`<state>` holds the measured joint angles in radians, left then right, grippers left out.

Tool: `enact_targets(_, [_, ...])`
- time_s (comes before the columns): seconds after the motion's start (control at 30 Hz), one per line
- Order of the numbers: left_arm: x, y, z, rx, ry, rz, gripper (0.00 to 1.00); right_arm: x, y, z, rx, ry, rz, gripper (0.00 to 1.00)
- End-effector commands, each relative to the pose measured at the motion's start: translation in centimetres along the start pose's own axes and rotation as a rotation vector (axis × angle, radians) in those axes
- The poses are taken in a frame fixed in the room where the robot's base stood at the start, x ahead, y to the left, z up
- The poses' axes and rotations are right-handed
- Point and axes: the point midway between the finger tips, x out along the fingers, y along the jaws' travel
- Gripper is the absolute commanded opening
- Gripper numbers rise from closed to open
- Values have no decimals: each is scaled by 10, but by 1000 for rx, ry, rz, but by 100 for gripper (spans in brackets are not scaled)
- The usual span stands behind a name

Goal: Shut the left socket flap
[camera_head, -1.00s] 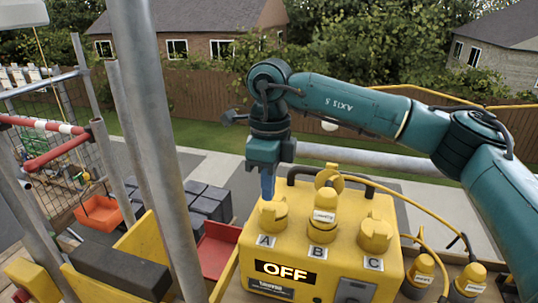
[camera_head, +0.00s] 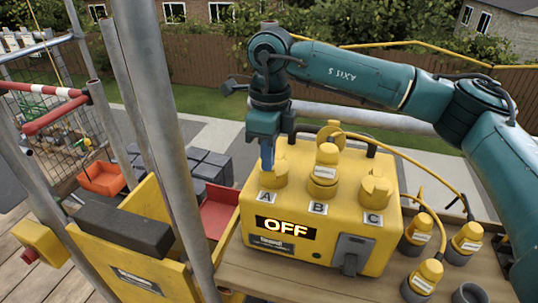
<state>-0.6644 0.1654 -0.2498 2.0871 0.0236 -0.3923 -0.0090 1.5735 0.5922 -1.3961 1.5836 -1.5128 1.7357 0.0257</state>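The yellow power box has sockets labelled A, B and C and a lit OFF sign. The left socket flap (camera_head: 272,174) is the yellow cap at A; it looks lowered over its socket, though my fingers partly hide it. My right gripper (camera_head: 267,164) points down with its blue fingertips at the back-left of this flap, touching or very near it. Only one blue finger shape shows, so its opening is unclear. The flap at C (camera_head: 376,189) looks shut. My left gripper is out of view.
Several loose yellow plugs (camera_head: 416,233) stand on the wooden bench right of the box, near a grey cup (camera_head: 468,294). A scaffold pole (camera_head: 165,140) stands left of the box, beside a red tray (camera_head: 219,218).

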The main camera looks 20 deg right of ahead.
Motion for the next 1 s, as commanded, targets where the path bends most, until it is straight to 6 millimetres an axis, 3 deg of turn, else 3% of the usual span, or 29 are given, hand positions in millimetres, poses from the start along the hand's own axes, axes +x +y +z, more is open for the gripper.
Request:
enact_targets(0.03, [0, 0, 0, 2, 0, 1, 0, 9, 3, -2, -2, 17, 13, 0])
enact_targets(0.2, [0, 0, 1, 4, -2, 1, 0, 10, 3, -2, -3, 19, 15, 0])
enact_targets(0.8, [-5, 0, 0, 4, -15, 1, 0, -9, 3, -1, -3, 13, 12, 0])
enact_targets(1.0, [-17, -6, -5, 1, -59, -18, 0, -54, 10, 1, -6, 18, 17, 0])
